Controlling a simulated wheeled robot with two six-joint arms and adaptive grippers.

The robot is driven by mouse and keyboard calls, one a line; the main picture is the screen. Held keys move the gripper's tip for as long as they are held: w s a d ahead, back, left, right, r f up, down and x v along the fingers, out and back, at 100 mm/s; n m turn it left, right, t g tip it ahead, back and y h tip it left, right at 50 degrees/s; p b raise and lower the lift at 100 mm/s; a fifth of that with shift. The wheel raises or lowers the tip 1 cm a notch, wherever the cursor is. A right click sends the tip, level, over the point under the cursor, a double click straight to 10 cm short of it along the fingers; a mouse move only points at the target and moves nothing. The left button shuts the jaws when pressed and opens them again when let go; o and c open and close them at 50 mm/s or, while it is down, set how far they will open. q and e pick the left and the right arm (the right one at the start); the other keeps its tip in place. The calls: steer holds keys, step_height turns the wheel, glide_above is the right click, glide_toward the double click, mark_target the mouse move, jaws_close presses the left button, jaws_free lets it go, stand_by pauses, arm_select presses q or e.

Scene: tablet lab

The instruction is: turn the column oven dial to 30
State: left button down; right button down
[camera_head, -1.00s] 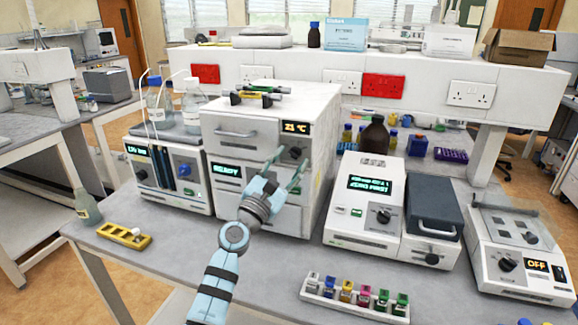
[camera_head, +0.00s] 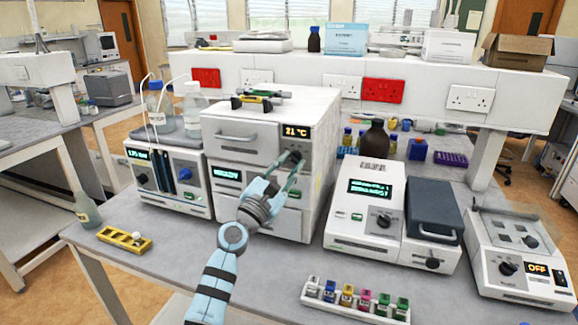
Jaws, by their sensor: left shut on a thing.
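The column oven (camera_head: 241,128) is the upper white unit of the middle stack, with a small display (camera_head: 297,131) reading 21 °C. Its dark dial (camera_head: 294,156) sits below the display on the right of the front face. My left gripper (camera_head: 292,162) reaches up from the front with its green-grey fingers on either side of the dial, shut on it. The fingers hide part of the dial, and its pointer is too small to read. My right gripper is not in view.
Below the oven is a unit with a green-lit display (camera_head: 227,174). A pump-like unit (camera_head: 168,178) stands at left and a white instrument (camera_head: 364,205) at right. A vial rack (camera_head: 355,305) lies at the front and a yellow rack (camera_head: 124,240) at left.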

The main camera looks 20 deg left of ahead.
arm_select(q)
steer(key=m, duration=0.2)
steer(key=m+g+h, duration=0.1)
steer(key=m, duration=0.1)
steer(key=shift+a+r+g+p, duration=0.1)
steer(key=shift+g+p, duration=0.2)
steer(key=shift+p, duration=0.05)
steer(key=shift+m+g+h+p, duration=0.4)
steer(key=shift+m+g+p, duration=0.25)
steer(key=shift+m, duration=1.45)
steer(key=c, duration=1.3)
jaws_free()
steer(key=shift+c, duration=0.2)
steer(key=v, duration=1.2)
steer(key=shift+r, duration=0.2)
